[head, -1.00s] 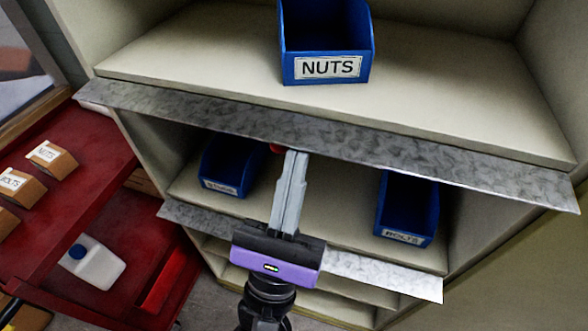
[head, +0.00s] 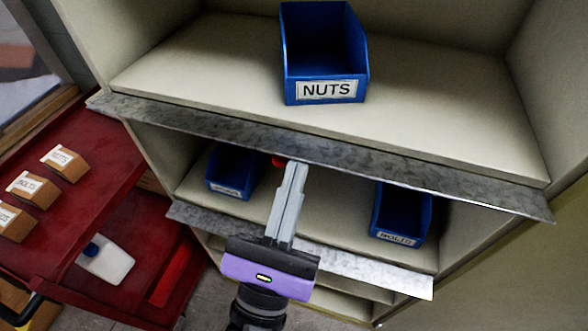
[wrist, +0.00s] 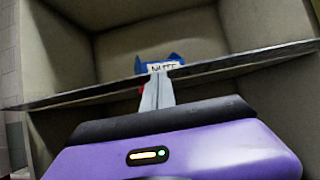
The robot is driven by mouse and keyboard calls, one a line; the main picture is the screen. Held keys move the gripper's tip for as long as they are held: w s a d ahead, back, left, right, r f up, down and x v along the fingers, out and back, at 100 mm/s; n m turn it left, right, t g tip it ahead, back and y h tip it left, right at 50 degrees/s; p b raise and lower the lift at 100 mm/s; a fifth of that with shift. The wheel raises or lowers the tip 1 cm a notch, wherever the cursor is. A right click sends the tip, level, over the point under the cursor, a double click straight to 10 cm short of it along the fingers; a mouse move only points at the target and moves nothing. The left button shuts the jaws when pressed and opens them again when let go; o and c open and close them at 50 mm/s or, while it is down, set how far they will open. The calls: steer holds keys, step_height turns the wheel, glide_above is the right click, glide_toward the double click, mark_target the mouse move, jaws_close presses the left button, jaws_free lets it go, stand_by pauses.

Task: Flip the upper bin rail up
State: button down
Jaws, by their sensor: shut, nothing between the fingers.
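The upper bin rail (head: 330,155) is a grey metal strip hanging out along the front edge of the upper shelf, below the NUTS bin (head: 325,60). In the wrist view the rail (wrist: 230,66) crosses the picture, tilted up to the right. My gripper (head: 295,165) is shut and empty, its fingers pointing up at the rail's underside near the middle. In the wrist view the fingertips (wrist: 155,82) overlap the rail; I cannot tell whether they touch. A small red spot (head: 277,161) shows beside the fingertips, partly hidden.
A lower rail (head: 365,272) hangs at the lower shelf, behind my wrist. Blue bins stand left (head: 232,170) and right (head: 402,212) on that shelf. A red cart (head: 90,140) with labelled boxes and a white bottle stands at the left.

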mark_target(301, 154)
steer(key=shift+w+d+r+g+y+p, duration=0.1)
steer(key=shift+w+r+g+y+p, duration=0.15)
steer(key=shift+r+g+p, duration=0.6)
steer(key=shift+w+d+r+g+y+p, duration=0.15)
steer(key=shift+r+g+p, duration=0.25)
steer(key=shift+r+p, duration=0.85)
steer(key=shift+w+d+r+g+y+p, duration=0.1)
steer(key=shift+w+r+g+y+p, duration=0.2)
steer(key=shift+r+g+p, duration=0.55)
steer(key=shift+w+d+r+p, duration=0.15)
steer(key=shift+w+r+p, duration=0.3)
steer(key=shift+w+r, duration=0.4)
steer(key=shift+s+r, duration=0.1)
steer(key=b+v, duration=0.2)
steer(key=v, duration=0.5)
steer(key=shift+s+f, duration=0.2)
steer(key=shift+s, duration=0.15)
